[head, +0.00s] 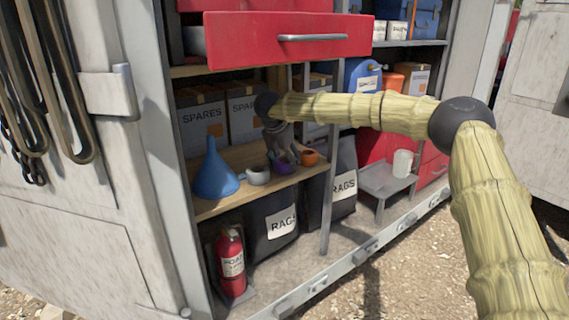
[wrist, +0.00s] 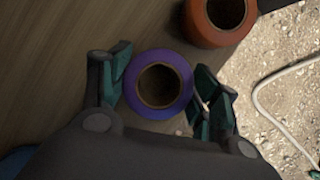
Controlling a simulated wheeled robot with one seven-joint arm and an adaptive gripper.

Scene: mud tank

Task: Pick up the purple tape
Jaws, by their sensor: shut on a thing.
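The purple tape (wrist: 184,96) is a round roll with a brown core, seen from above in the wrist view. My gripper (wrist: 160,92) has its dark green fingers on both sides of the roll and is shut on it. In the head view the purple tape (head: 282,167) shows at the front of the wooden shelf (head: 240,190), below my gripper (head: 280,148). I cannot tell whether the tape still touches the shelf.
An orange tape roll (head: 310,157) stands close on the right, and a white-grey roll (head: 258,176) on the left. A blue funnel (head: 214,172) stands farther left. A red drawer (head: 290,38) hangs open above the shelf. Boxes (head: 205,120) marked SPARES stand behind.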

